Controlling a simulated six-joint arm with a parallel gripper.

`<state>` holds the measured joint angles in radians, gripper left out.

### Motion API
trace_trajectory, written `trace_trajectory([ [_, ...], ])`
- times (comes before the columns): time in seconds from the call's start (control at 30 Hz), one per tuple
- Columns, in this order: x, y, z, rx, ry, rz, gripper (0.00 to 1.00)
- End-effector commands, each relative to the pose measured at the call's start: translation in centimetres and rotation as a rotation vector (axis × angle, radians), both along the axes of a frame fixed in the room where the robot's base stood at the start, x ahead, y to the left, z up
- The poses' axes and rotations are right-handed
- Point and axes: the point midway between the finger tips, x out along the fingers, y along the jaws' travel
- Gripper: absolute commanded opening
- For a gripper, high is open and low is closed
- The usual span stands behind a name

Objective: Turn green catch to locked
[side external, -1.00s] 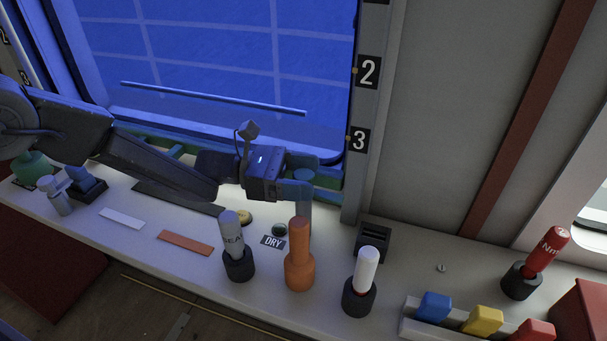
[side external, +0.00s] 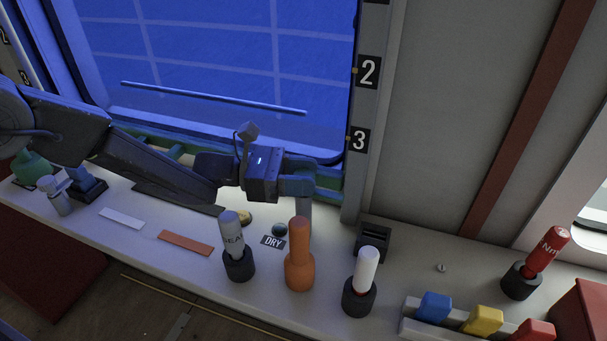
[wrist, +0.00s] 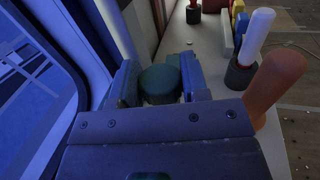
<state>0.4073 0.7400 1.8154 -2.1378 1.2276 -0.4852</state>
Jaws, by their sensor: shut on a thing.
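In the wrist view a dark green round knob, which I take as the green catch (wrist: 160,83), sits between the two fingers of my gripper (wrist: 160,88). The fingers are on either side of it and shut on it. In the side view my gripper (side external: 303,190) is at the lower right corner of the window, behind the orange bottle. The catch is not clearly seen there, and I cannot tell how it is turned or read any locked mark.
An orange bottle (side external: 299,262), a grey tube (side external: 232,235) in a holder and a white-topped tube (side external: 367,268) stand close in front on the counter. A dark ball (side external: 280,229) is by the DRY label (side external: 272,242). Blue, yellow and red blocks sit at right.

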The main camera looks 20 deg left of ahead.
Motion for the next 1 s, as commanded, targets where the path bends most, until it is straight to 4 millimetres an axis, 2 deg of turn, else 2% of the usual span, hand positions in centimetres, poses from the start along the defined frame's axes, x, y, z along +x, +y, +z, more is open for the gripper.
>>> trace_trajectory([
  [0.2, -0.06, -0.07, 0.11, -0.002, -0.002, 0.078, 0.0],
  [0.47, -0.01, -0.04, 0.12, -0.002, -0.002, 0.082, 0.0],
  [0.5, -0.01, -0.04, 0.12, -0.002, -0.002, 0.082, 0.43],
  [0.77, 0.0, -0.02, 0.07, -0.001, 0.0, 0.082, 0.67],
  [1.0, -0.02, 0.09, 0.04, -0.001, 0.0, 0.083, 0.67],
])
